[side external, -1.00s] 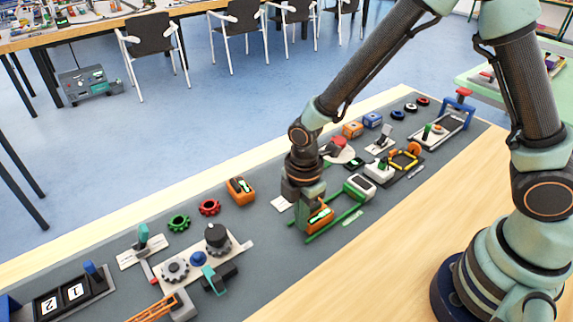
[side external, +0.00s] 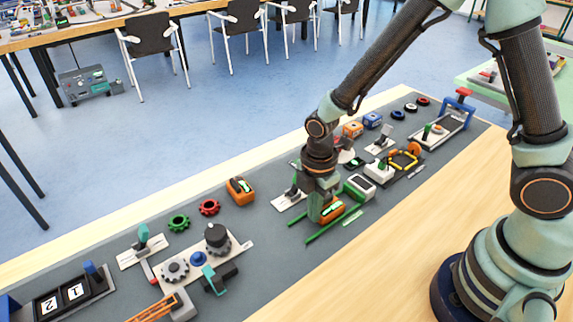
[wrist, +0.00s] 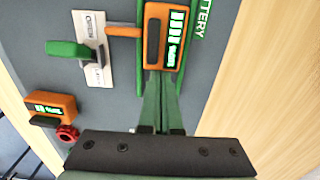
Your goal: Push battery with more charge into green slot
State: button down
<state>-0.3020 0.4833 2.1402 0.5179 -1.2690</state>
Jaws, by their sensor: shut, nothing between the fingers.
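An orange battery (side external: 332,211) lies between the green rails (side external: 322,232) of the slot. In the wrist view its display (wrist: 176,38) shows several green bars. My gripper (side external: 317,218) is shut, low at the battery's near end. In the wrist view the closed fingertips (wrist: 162,76) meet or nearly meet the battery's lower edge; exact contact is hard to tell. A second orange battery (side external: 240,190) lies apart at the left, and it also shows in the wrist view (wrist: 50,107); its charge bars are too small to compare surely.
A green-handled lever on a white plate (side external: 290,198) stands close left of the slot, and an orange bar (wrist: 122,31) reaches toward the battery. Wooden table (side external: 420,215) to the right is clear.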

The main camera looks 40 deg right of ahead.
aim_at(325, 208)
jog(key=shift+d, duration=2.25)
jog(key=shift+a, duration=0.1)
jog(key=shift+a, duration=0.55)
jog(key=shift+r, duration=3.5)
jog(key=shift+r, duration=0.15)
jog(key=s+d+r+m+t, duration=0.2)
jog(key=d+r+m, duration=0.1)
jog(key=r+m, duration=0.5)
jog(key=s+d+r+m+t, duration=0.3)
jog(key=d+r+m, duration=0.1)
jog(key=r+m, duration=0.4)
jog(key=shift+m+t, duration=0.3)
jog(key=shift+m, duration=0.7)
